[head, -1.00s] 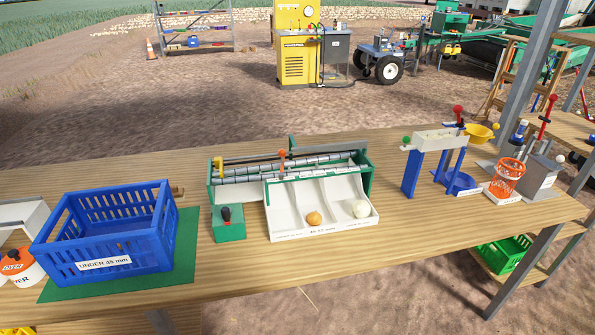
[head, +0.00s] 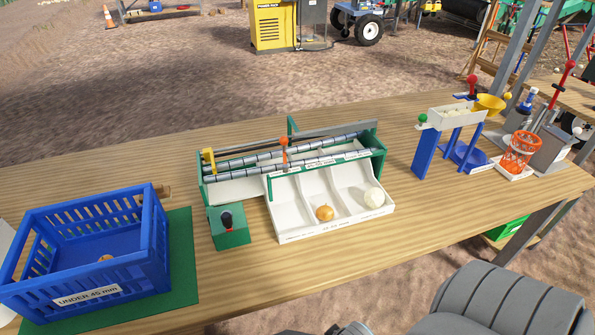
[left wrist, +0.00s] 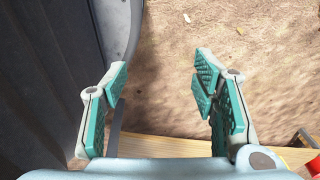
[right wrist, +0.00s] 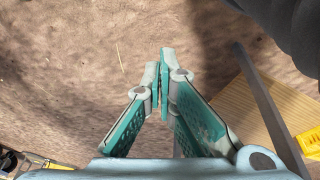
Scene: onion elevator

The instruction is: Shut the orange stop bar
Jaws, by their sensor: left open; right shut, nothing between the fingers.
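In the head view, the green-framed roller sizer (head: 378,160) stands on the wooden table. My left gripper (left wrist: 160,82) is open and empty in the left wrist view, with bare ground and a table edge below. My right gripper (right wrist: 163,75) is shut and empty in the right wrist view. Neither gripper shows in the head view; both are away from the sizer.
A brown onion (head: 324,213) and a white onion (head: 374,197) lie in the chutes (head: 315,190). A green box with a black lever (head: 228,221) stands at front left. A blue crate (head: 125,272) is further left; a blue-legged stand (head: 423,153) and orange basket (head: 504,168) are right.

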